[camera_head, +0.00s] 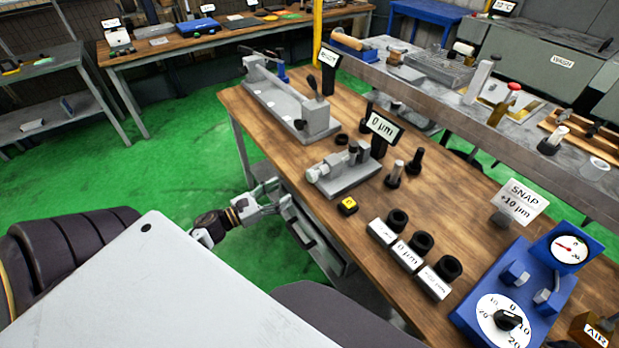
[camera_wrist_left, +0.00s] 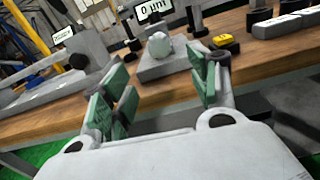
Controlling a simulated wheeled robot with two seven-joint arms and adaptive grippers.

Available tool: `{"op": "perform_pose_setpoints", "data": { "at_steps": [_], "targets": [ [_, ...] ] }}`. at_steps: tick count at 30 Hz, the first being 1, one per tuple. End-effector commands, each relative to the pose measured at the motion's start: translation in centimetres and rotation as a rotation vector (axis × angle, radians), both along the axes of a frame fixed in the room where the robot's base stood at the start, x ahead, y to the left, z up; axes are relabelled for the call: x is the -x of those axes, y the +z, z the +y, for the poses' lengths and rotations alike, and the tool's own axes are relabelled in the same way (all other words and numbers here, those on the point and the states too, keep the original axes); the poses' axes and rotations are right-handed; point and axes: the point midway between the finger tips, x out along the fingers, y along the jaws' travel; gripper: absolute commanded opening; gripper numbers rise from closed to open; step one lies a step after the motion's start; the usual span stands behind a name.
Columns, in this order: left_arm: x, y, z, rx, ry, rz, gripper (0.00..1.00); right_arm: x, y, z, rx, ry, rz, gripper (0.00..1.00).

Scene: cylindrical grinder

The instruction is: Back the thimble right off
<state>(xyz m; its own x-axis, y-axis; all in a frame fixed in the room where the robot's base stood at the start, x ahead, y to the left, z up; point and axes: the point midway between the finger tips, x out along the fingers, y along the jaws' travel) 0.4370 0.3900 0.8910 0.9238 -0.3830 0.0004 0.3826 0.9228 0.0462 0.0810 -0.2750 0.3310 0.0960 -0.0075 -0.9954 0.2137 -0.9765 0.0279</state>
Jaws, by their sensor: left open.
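A small grey bench micrometer (camera_head: 345,178) stands on the wooden bench below a "0 µm" display (camera_head: 383,127). Its rounded thimble end (camera_head: 314,174) points toward my left gripper. In the left wrist view the thimble (camera_wrist_left: 159,45) shows end-on as a pale round knob on the grey base (camera_wrist_left: 165,68). My left gripper (camera_head: 268,193) is open and empty, off the bench's near edge and apart from the thimble. In the left wrist view its green-padded fingers (camera_wrist_left: 160,88) stand wide, with the thimble beyond and between them. My right gripper is not in view.
A yellow button box (camera_head: 347,206) sits close to the micrometer's front. A larger grey fixture (camera_head: 292,100) stands behind left. A drawer unit (camera_head: 310,235) is under the bench edge, near my gripper.

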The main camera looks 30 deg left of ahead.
Motion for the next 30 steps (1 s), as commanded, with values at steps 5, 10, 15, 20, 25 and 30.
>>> {"op": "perform_pose_setpoints", "data": {
  "at_steps": [5, 10, 15, 20, 25, 30],
  "targets": [
    [-1.6, 0.1, -0.6, -0.001, 0.0, -0.001, 0.6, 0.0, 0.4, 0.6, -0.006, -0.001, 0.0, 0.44],
    [-3.1, 0.1, -1.2, -0.001, 0.0, -0.001, 0.6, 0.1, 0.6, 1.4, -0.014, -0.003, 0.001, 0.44],
    [-4.5, 0.2, -1.8, -0.001, -0.001, -0.001, 0.6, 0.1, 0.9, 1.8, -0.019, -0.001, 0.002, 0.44],
    [-5.7, 0.1, -2.3, -0.001, 0.0, -0.001, 0.6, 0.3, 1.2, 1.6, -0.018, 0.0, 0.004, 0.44],
    [-7.1, 0.1, -2.9, 0.0, 0.001, 0.0, 0.6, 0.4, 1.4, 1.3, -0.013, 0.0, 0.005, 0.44],
    [-8.4, 0.1, -3.4, 0.0, 0.0, -0.001, 0.6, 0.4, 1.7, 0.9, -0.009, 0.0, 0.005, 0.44]
  ]
}}
